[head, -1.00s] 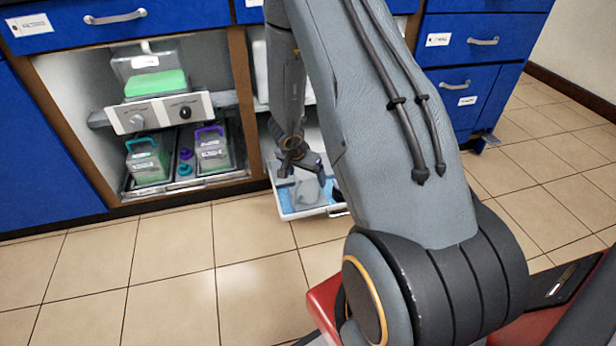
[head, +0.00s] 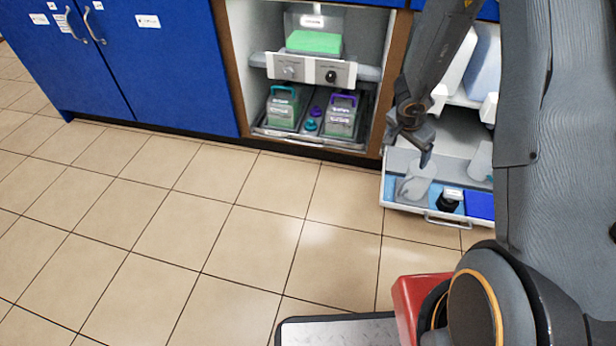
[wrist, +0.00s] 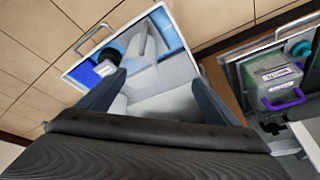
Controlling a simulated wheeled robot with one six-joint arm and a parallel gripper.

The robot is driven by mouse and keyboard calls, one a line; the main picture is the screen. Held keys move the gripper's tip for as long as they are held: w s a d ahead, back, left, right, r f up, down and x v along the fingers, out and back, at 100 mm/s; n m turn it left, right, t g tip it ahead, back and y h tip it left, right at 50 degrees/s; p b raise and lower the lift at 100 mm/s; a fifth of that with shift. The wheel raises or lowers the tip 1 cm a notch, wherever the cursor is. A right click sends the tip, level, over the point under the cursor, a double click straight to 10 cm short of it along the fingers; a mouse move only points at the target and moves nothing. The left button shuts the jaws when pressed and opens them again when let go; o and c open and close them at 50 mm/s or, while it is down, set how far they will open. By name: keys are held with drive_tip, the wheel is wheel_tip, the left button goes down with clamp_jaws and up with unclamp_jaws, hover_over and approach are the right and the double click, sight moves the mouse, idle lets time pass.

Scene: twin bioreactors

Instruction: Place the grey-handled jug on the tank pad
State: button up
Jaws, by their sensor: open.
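A translucent grey jug-like vessel (head: 417,180), probably the grey-handled jug, stands in the left part of the pulled-out drawer in the head view. My gripper (head: 415,138) hangs just above and behind it. In the wrist view, my gripper (wrist: 158,77) is open, with its fingers on both sides of a pale grey shape (wrist: 146,50) that looks like this vessel; contact cannot be told. No grey handle can be made out clearly. I cannot identify the tank pad for sure; a green slab (head: 314,42) shows in the clear tank of the left unit.
A teal-handled jug (head: 282,108) and a purple-handled jug (head: 342,116) stand in the left tray. The tiled floor ahead is clear.

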drive_tip(key=w+a+r+n+t+y, duration=0.25)
drive_tip(key=a+r, duration=0.45)
drive_tip(key=a, duration=0.6)
drive_tip(key=s+a+r+n+g+y, duration=0.1)
drive_tip(key=s+a+r+n, duration=0.15)
drive_tip(key=a, duration=0.35)
drive_tip(key=s+a+r+n+y, duration=0.1)
drive_tip(key=s+a+r+n, duration=0.15)
drive_tip(key=a+r, duration=0.2)
drive_tip(key=s+a+r+n+g+y, duration=0.1)
drive_tip(key=s+a+r+y, duration=0.1)
drive_tip(key=s+a+r, duration=0.3)
drive_tip(key=s+a+r+n+g, duration=0.25)
drive_tip(key=s+a+n, duration=0.4)
drive_tip(key=s, duration=0.75)
drive_tip(key=s+d+r+n+g+h, duration=0.1)
drive_tip(key=s+r+n+h, duration=0.1)
drive_tip(key=s, duration=0.8)
drive_tip(key=shift+s+d+r+n, duration=0.3)
drive_tip(key=shift+s+d+r, duration=0.05)
drive_tip(key=shift+r, duration=0.2)
drive_tip(key=shift+r, duration=0.1)
